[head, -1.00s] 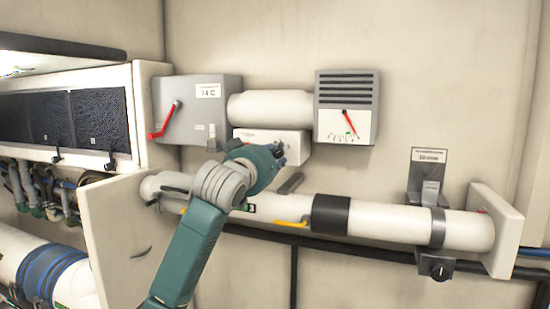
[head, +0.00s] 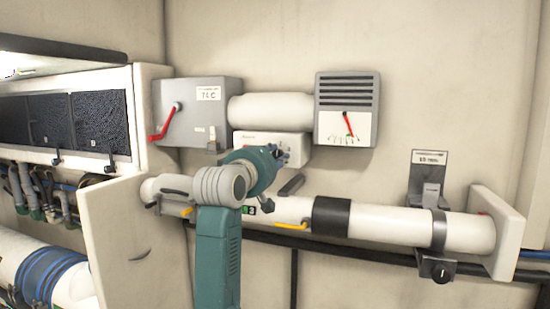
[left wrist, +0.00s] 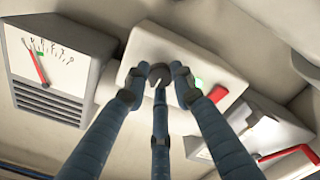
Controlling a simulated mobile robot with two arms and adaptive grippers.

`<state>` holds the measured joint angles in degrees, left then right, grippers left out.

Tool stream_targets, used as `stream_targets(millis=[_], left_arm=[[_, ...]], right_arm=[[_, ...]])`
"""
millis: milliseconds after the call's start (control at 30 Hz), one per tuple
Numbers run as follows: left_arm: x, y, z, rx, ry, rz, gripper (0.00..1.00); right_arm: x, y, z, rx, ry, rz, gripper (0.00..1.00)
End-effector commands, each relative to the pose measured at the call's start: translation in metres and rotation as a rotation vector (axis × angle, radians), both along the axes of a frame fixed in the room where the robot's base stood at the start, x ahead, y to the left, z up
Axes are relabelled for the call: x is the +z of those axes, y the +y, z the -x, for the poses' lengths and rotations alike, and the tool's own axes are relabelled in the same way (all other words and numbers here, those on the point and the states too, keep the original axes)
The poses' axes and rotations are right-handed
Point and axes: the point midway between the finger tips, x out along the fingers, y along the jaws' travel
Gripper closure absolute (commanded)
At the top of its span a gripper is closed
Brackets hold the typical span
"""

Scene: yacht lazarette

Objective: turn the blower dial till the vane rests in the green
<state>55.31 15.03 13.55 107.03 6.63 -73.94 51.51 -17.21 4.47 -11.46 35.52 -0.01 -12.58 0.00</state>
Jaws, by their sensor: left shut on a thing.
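The blower box (head: 270,141) is a white case under a white duct; it also shows in the left wrist view (left wrist: 135,55). Its dark dial (left wrist: 158,76) sits between the fingers of my left gripper (left wrist: 160,84), which is shut on it. In the head view my left gripper (head: 282,155) is in front of the box and its fingers and the dial are mostly hidden. The vane (head: 348,124) is a red needle on the grey vent's white scale (head: 360,127). In the left wrist view the vane (left wrist: 36,62) lies beside a small green patch (left wrist: 39,46), its tip apart from it. My right gripper is out of view.
A grey box with a red lever (head: 160,130) is at the left of the duct. A white pipe (head: 380,220) with yellow handles runs below my gripper. A white panel (head: 130,240) stands at the left. The wall at the right is bare.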

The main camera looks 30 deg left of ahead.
Motion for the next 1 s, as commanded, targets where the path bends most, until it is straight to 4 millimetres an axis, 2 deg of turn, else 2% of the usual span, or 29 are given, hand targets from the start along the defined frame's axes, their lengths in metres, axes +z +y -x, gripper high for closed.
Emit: stream_targets(millis=[33, 667, 700, 800, 1000], left_arm=[[-0.0054, -0.0020, -0.0016, -0.005, 0.008, 0.020, 1.00], [-0.0061, -0.0018, -0.0018, -0.004, -0.002, 0.069, 1.00], [-0.0063, -0.0018, -0.0019, -0.005, -0.001, 0.069, 0.74], [-0.0057, -0.0015, -0.0018, -0.003, -0.003, 0.068, 0.57], [-0.0032, -0.0009, -0.0010, -0.002, -0.008, 0.067, 0.57]], right_arm=[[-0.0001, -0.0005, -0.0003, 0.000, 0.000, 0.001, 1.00], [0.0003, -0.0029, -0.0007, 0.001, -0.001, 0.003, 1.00], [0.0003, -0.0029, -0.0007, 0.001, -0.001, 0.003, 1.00], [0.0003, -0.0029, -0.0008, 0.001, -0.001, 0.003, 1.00], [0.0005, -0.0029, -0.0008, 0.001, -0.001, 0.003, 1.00]])
